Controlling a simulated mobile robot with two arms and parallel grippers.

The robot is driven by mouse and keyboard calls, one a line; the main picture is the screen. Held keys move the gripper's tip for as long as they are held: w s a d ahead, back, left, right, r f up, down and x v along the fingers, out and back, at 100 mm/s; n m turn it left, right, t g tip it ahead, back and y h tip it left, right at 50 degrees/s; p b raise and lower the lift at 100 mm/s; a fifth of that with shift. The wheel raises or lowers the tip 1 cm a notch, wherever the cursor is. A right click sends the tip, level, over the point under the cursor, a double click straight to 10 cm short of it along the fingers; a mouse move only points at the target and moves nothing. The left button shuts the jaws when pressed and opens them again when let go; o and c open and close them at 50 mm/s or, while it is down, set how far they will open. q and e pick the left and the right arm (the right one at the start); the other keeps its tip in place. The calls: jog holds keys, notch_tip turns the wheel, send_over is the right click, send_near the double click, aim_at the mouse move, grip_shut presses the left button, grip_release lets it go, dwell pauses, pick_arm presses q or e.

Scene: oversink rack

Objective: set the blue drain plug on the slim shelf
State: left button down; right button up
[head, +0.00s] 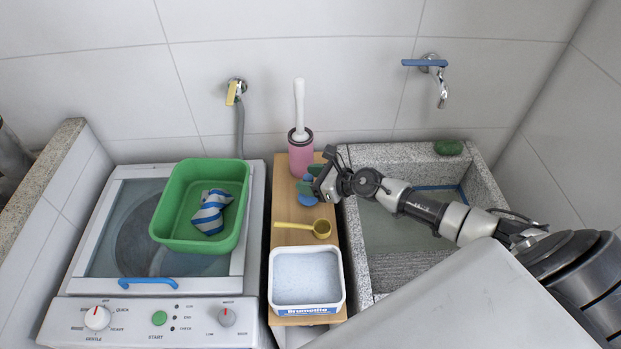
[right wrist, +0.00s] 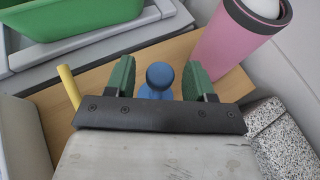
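The blue drain plug (head: 306,200) is at the wooden slim shelf (head: 284,240), between the washer and the sink. In the right wrist view the plug (right wrist: 160,80) has a round knob above a wider base, with the shelf (right wrist: 60,118) around it. My right gripper (head: 311,184) is over the shelf from the sink side. Its green fingers (right wrist: 160,82) are open on either side of the plug, with a small gap showing at each side. Where the plug's base meets the shelf is partly hidden. My left gripper is not in view.
On the shelf, a pink brush holder (head: 301,158) stands behind the plug. A yellow scoop (head: 304,228) and a white detergent box (head: 306,279) are in front. The green basin (head: 177,200) is on the washer. The stone sink (head: 368,262) is right.

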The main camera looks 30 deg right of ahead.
jog(key=shift+r, duration=0.15)
jog(key=shift+s+d, duration=0.15)
jog(key=shift+s, duration=0.05)
jog(key=b+v, duration=0.3)
jog(key=v, duration=0.8)
jog(key=shift+s+r, duration=0.2)
jog(key=shift+d, duration=0.1)
